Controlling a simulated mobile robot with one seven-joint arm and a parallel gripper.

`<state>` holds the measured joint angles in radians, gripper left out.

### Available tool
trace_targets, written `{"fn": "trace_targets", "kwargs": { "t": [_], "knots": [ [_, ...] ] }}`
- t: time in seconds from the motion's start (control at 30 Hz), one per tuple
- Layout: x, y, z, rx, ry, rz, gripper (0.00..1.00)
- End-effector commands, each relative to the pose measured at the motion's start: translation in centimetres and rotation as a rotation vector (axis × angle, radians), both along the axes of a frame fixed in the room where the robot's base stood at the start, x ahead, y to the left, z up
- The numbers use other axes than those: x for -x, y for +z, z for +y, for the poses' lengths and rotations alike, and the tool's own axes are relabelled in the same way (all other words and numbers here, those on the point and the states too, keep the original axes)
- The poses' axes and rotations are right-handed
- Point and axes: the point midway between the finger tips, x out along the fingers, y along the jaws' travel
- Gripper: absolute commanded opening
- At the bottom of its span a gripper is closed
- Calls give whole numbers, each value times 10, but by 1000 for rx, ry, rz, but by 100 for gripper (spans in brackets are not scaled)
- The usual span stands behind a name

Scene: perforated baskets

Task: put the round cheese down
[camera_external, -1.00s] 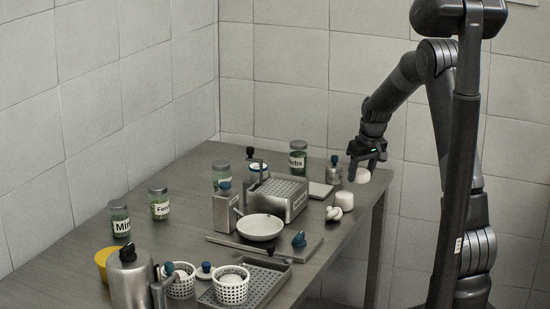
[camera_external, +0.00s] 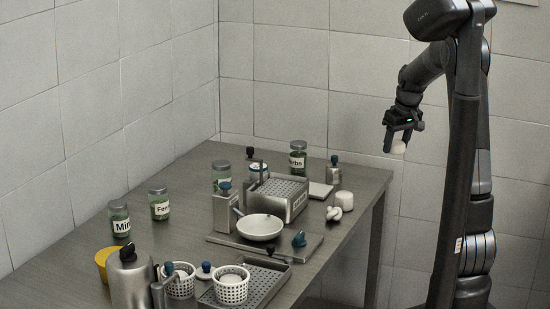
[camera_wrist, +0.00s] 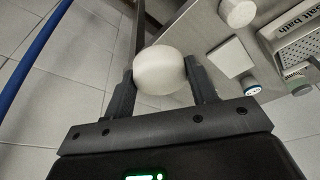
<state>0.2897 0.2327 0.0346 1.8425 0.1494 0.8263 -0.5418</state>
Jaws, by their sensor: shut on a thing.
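My gripper (camera_external: 393,144) is shut on the round cheese (camera_external: 399,147), a smooth white rounded piece. It is held up in the air to the right of the table's far right corner. In the wrist view, the round cheese (camera_wrist: 160,70) sits between the two dark fingers of my gripper (camera_wrist: 163,82), both touching its sides. The floor shows beneath it there, with the table edge just to the right.
The far right corner is bare.

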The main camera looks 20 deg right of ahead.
Motion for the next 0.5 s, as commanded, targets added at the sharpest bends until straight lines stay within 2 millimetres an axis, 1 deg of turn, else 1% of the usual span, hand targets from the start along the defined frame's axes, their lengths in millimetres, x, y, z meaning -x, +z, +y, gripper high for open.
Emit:
{"fn": "trace_targets", "kwargs": {
  "t": [0.03, 0.07, 0.13, 0.27, 0.37, 0.47, 0.5],
  "knots": [
    [-1, 12, 0, 1, -1, -4, 28],
    [-1, 18, 0, 1, -1, -3, 28],
    [-7, 14, 14, -1, 24, 2, 28],
    [-19, 16, 37, 0, 64, 1, 28],
    [-31, 16, 61, 2, 106, 2, 28],
    [-43, 17, 93, 2, 158, 3, 28],
    [-48, 17, 110, 2, 183, 3, 28]
  ]
}}
